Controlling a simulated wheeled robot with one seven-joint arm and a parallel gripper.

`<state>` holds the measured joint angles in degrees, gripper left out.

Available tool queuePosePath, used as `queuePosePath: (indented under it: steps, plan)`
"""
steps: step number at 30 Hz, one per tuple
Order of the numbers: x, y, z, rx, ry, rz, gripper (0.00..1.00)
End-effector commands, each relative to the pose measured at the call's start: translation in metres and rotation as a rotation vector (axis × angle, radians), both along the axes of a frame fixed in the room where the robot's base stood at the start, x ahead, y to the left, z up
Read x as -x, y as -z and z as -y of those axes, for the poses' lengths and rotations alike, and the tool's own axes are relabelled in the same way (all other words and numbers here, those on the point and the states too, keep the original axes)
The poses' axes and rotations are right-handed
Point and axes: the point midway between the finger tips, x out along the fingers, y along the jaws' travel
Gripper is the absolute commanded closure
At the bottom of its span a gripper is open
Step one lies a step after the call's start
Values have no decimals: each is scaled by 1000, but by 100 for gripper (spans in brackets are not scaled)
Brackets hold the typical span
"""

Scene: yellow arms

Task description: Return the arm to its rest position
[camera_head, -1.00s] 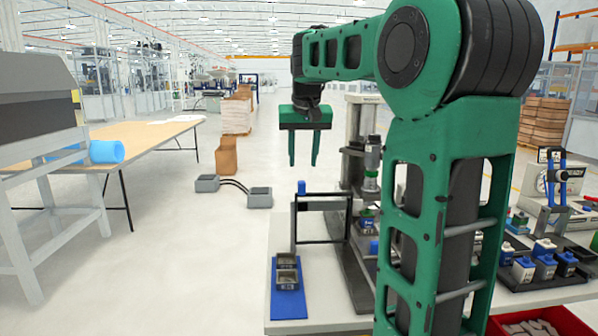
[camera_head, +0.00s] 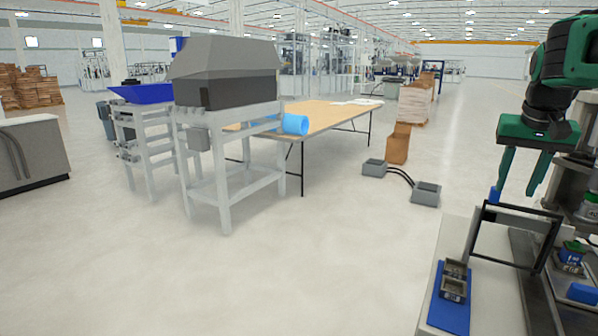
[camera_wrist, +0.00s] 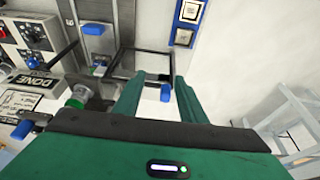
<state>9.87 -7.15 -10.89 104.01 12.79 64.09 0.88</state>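My green gripper (camera_head: 514,197) hangs at the right of the head view with its two fingers pointing down and apart. Nothing is between them. It is above the workbench, over the area of a dark rectangular frame (camera_head: 516,205). In the wrist view my gripper (camera_wrist: 157,82) also shows a clear gap between its fingers. Only part of my arm shows at the right edge of the head view; the rest is out of the picture.
Machine parts crowd the bench's right side. A grey machine stand (camera_head: 232,182) and a long table (camera_head: 322,116) stand left.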

Motion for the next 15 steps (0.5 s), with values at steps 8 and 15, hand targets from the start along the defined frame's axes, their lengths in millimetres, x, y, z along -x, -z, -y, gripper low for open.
queuePosePath:
  steps: [8,15]
  plan:
    - [137,101,-42,-95,-12,-141,62]
    - [232,173,-84,-164,-33,-234,62]
